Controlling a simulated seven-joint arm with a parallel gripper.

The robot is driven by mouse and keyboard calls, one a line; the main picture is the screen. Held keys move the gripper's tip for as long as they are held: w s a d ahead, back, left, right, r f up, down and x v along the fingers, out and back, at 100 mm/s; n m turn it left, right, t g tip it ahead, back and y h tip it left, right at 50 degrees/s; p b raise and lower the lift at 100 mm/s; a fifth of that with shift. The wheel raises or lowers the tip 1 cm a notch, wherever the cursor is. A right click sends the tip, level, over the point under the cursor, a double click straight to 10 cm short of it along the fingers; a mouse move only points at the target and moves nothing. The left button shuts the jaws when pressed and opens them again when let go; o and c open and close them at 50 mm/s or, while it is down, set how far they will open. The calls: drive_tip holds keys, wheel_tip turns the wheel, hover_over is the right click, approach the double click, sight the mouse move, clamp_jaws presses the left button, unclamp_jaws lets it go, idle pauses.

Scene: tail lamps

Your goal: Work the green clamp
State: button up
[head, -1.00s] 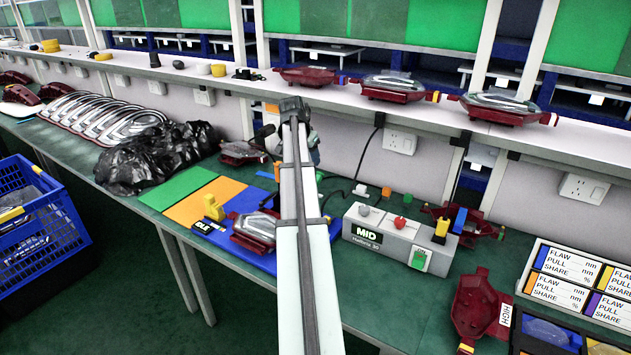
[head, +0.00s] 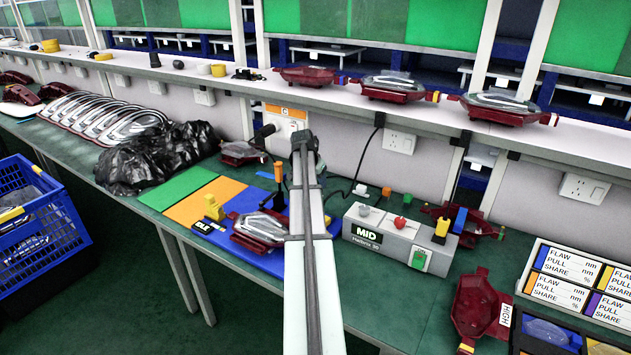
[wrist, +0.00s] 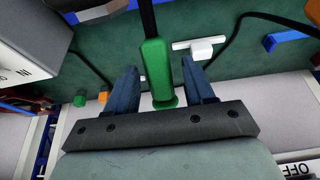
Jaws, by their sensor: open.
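The green clamp (wrist: 157,72) shows in the wrist view as an upright green handle on a dark stem, with a round flared end toward my wrist. My gripper (wrist: 159,66) is open, with one blue finger on each side of the handle. A gap shows between the handle and each finger. In the head view my arm covers the clamp and the fingers. An orange-handled clamp (head: 278,172) stands left of my arm by the blue fixture plate (head: 270,262), on which a lamp (head: 258,229) lies.
A grey box marked MID (head: 385,238), with coloured buttons, stands right of my arm. A yellow block (head: 213,207) stands left of the lamp. Black bags (head: 160,158) lie further left. In the wrist view, a white bar (wrist: 200,46) and a dark cable lie beyond the fingers.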

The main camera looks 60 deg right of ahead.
drive_tip(key=shift+c, duration=0.4)
clamp_jaws()
idle(0.4)
